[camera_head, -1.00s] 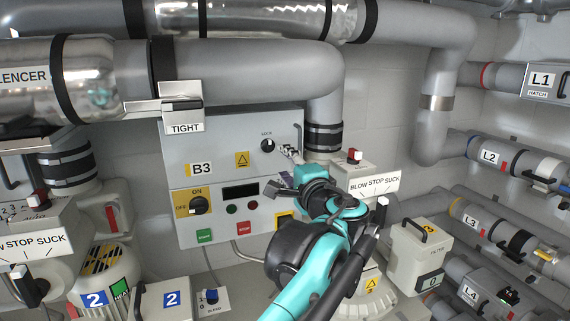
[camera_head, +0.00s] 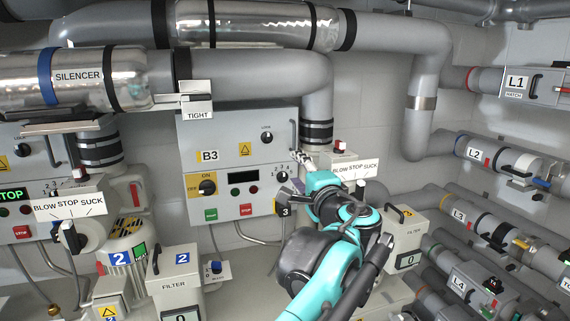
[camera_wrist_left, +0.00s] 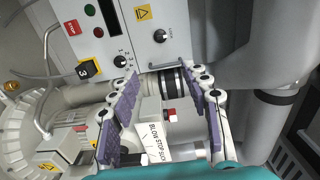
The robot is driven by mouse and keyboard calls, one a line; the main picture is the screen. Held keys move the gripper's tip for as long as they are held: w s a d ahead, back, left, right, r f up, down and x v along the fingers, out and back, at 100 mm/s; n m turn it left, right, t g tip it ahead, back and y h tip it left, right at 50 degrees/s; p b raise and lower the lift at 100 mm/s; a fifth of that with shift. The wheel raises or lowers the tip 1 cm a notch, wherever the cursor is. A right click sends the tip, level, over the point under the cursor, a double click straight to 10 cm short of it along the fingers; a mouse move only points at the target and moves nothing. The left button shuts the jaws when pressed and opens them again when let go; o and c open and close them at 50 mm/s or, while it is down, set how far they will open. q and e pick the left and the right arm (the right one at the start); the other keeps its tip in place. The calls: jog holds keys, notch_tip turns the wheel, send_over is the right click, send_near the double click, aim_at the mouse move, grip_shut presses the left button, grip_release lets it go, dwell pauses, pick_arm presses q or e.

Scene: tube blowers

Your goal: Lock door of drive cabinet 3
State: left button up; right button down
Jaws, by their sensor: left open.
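The drive cabinet marked B3 (camera_head: 228,135) is a light grey box on the back wall, its door looking closed. Its small dark lock knob (camera_head: 266,137) is at the upper right of the door; the knob also shows at the top of the wrist view (camera_wrist_left: 160,36). A dark door handle (camera_head: 293,135) is at the door's right edge; in the wrist view the handle (camera_wrist_left: 168,66) lies just beyond the fingertips. My left gripper (camera_head: 296,175) is open and empty at the cabinet's lower right; its purple-padded fingers (camera_wrist_left: 165,80) are spread wide. My right gripper is not in view.
A filter box (camera_head: 402,230) is farther right. A silencer pipe (camera_head: 75,80) crosses the upper left.

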pick_arm(q)
jog(key=s+a+f+n+g+b, duration=0.2)
jog(key=s+a+f+b, duration=0.3)
jog(key=f, duration=0.7)
jog(key=s+a+f+n+g+b, duration=0.3)
jog(key=a+f+b, duration=0.4)
jog(key=f, duration=0.6)
jog(key=s+a+f+n+g+b, duration=0.2)
jog(key=s+a+f+b, duration=0.4)
jog(key=f, duration=0.6)
jog(key=s+a+f+n+g+h+b, duration=0.1)
jog(key=s+f+b, duration=0.3)
jog(key=f, duration=0.7)
jog(key=s+f+n+g+h+b, duration=0.1)
jog(key=s+f+b, duration=0.4)
jog(key=f, duration=0.7)
jog(key=s+a+f+n+g+h+b, duration=0.1)
jog(key=s+f+n+h+b, duration=0.2)
jog(key=f, duration=0.9)
jog(key=s+n+b, duration=0.2)
jog(key=b, duration=0.1)
jog(key=shift+s+a+f+h, duration=0.15)
jog(key=shift+a+h, duration=0.15)
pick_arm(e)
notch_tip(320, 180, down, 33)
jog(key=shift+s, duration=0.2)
